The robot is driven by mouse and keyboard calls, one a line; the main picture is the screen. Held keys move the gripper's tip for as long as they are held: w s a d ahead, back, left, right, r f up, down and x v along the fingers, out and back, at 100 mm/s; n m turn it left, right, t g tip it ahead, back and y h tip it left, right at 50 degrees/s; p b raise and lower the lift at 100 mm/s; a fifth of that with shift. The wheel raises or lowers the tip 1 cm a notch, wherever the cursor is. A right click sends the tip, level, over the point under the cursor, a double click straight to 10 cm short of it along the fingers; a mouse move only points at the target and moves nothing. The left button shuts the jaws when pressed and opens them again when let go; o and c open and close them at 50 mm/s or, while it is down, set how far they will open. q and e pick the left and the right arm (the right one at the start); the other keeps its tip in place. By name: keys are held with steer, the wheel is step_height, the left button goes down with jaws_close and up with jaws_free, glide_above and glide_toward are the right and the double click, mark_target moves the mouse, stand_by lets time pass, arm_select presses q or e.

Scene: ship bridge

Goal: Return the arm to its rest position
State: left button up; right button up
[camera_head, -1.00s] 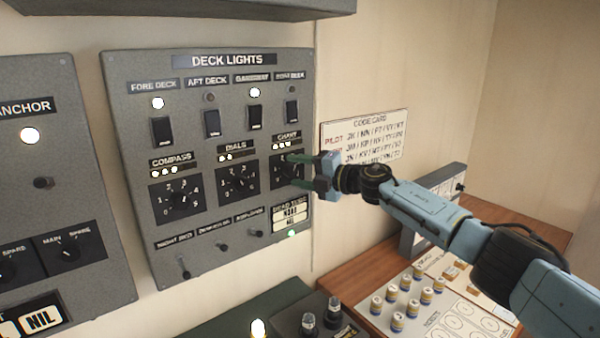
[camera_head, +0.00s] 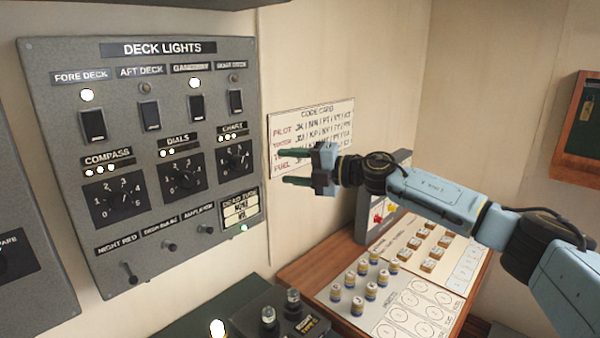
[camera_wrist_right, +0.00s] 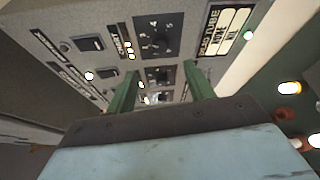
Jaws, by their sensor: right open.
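My right gripper (camera_head: 298,168) is open and empty in the head view. Its green fingers point left toward the grey deck lights panel (camera_head: 75,215), apart from it, and it hangs in front of the code card (camera_head: 340,112), covering part of its lower left. The right arm reaches in from the right edge. In the right wrist view the two green fingers (camera_wrist_right: 160,88) are spread with nothing between them, and the panel (camera_wrist_right: 110,20) with its dials shows beyond them. My left gripper is in neither view.
A wooden desk (camera_head: 300,272) below holds a white chart board with several small capped cylinders (camera_head: 358,305) and wooden blocks (camera_head: 432,265). A grey upright box (camera_head: 366,215) stands at its back. A wooden wall case (camera_head: 580,130) hangs at the right. The air around the gripper is clear.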

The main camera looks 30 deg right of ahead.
steer(key=shift+v, duration=1)
